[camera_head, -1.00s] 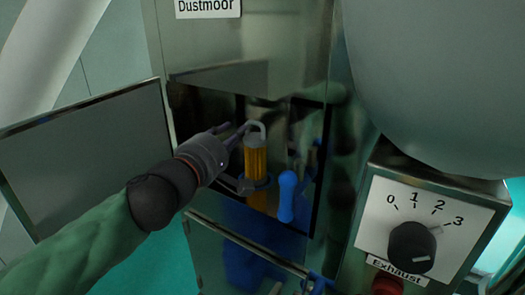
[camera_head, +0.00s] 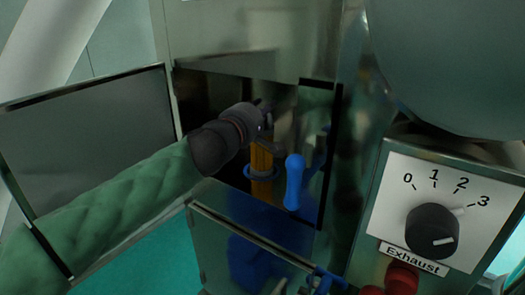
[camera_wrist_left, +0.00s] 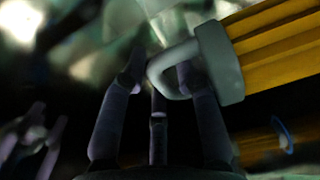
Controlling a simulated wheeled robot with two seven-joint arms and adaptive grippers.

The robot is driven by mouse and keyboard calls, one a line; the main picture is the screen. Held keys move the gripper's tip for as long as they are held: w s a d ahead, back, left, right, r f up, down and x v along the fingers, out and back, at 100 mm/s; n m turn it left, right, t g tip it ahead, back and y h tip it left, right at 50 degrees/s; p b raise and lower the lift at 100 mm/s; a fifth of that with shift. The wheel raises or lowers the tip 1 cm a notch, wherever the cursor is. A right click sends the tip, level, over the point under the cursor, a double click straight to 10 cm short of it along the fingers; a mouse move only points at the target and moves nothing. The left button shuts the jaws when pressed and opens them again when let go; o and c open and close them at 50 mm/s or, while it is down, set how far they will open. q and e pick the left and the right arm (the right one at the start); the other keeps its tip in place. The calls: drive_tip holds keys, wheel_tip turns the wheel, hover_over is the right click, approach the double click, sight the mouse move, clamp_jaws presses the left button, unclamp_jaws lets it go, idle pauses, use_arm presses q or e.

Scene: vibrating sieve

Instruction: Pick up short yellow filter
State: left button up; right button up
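The yellow filter (camera_head: 262,160) stands upright in the open cabinet, a ribbed yellow cylinder with a grey cap. My left gripper (camera_head: 264,116) is at its top and hides most of the cap and handle in the head view. In the left wrist view, the grey hooked handle (camera_wrist_left: 172,62) and the filter's yellow side (camera_wrist_left: 272,42) show at upper right. There the dark fingers of my left gripper (camera_wrist_left: 160,72) are spread, with the handle's hook at their tips. They do not look closed on it. My right gripper is not in view.
A blue lever (camera_head: 294,182) stands just right of the filter. The open cabinet door (camera_head: 90,138) is at left, beside my left arm. A lower metal panel (camera_head: 250,250) lies below the opening. The exhaust dial (camera_head: 432,230) is at right.

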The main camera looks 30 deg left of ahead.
use_arm(q)
drive_tip(key=shift+s+r, duration=0.15)
drive_tip(key=shift+s, duration=0.1)
clamp_jaws()
drive_tip(key=shift+w, duration=0.1)
drive_tip(key=shift+r, duration=0.1)
